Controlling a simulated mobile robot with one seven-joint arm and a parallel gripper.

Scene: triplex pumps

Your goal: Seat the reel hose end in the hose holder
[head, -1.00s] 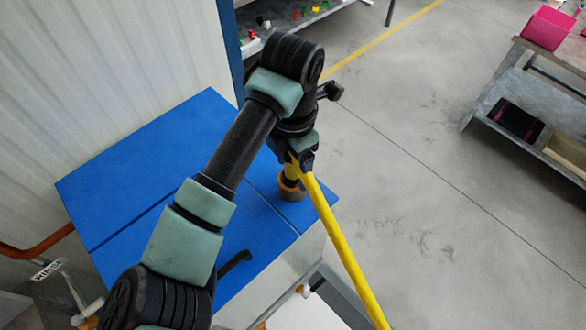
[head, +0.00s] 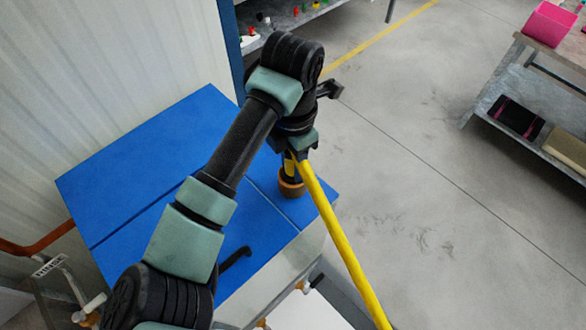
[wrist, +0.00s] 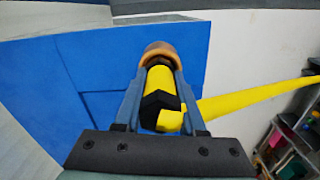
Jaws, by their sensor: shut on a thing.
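My gripper (wrist: 160,105) is shut on the yellow reel hose end (wrist: 160,78), with a finger on each side of it in the wrist view. A black fitting joins the hose end to the yellow hose (head: 340,235), which runs down to the lower right in the head view. The orange-brown cup-like hose holder (head: 292,187) stands on the blue top near its right corner, and its rim shows in the wrist view (wrist: 160,48). The hose end points at the holder and overlaps it in view; I cannot tell how deep it sits.
The blue cabinet top (head: 130,170) has a black handle (head: 236,263) near its front edge. Taps and pipes are at the lower left. A shelf bench with a pink bin (head: 550,24) stands at the far right. The grey floor between is clear.

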